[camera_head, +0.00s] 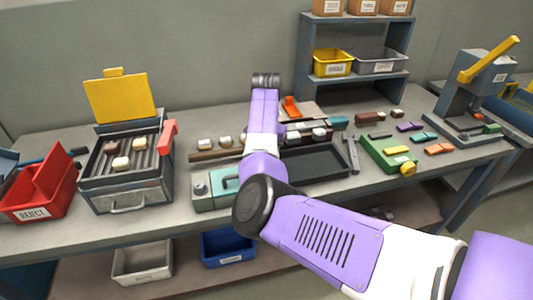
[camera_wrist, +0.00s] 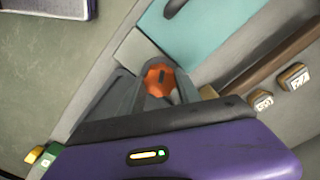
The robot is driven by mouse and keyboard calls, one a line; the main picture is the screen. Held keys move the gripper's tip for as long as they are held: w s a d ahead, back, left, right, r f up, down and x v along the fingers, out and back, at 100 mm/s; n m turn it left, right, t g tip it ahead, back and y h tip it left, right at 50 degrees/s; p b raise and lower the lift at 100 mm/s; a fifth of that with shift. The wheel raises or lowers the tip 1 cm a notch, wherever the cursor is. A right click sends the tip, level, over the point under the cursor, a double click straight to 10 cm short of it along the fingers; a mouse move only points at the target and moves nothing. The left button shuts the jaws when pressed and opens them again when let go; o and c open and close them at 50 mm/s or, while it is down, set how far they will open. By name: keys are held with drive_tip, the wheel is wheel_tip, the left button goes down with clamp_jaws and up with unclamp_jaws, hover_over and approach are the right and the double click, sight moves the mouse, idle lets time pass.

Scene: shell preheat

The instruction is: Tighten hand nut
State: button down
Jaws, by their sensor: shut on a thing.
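The orange hand nut (camera_wrist: 160,79), a lobed knob with a dark slot, shows in the wrist view beside a teal fixture (camera_wrist: 213,38). My gripper (camera_wrist: 160,86) has its two grey fingers on either side of the nut and is shut on it. In the head view the teal fixture (camera_head: 208,192) stands near the bench's front edge, left of my arm. There, my arm hides the nut and my gripper's fingertips.
A wooden rail (camera_head: 213,155) with small pale blocks lies behind the fixture. A grill-like press (camera_head: 126,160) with a raised yellow lid and a red reject bin (camera_head: 40,190) stand at left. A black tray (camera_head: 318,163) and a green fixture (camera_head: 388,154) are at right.

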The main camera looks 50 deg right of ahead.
drive_tip(key=m+p, duration=0.1)
drive_tip(key=m, duration=0.2)
drive_tip(key=shift+r+m, duration=0.1)
drive_tip(key=shift+m, duration=0.2)
drive_tip(key=shift+m+p, duration=0.65)
drive_tip(key=shift+m, duration=0.85)
drive_tip(key=c, duration=0.8)
unclamp_jaws()
drive_tip(key=shift+c, duration=0.2)
drive_tip(key=shift+r+b, duration=0.3)
drive_tip(key=shift+r, duration=3.55)
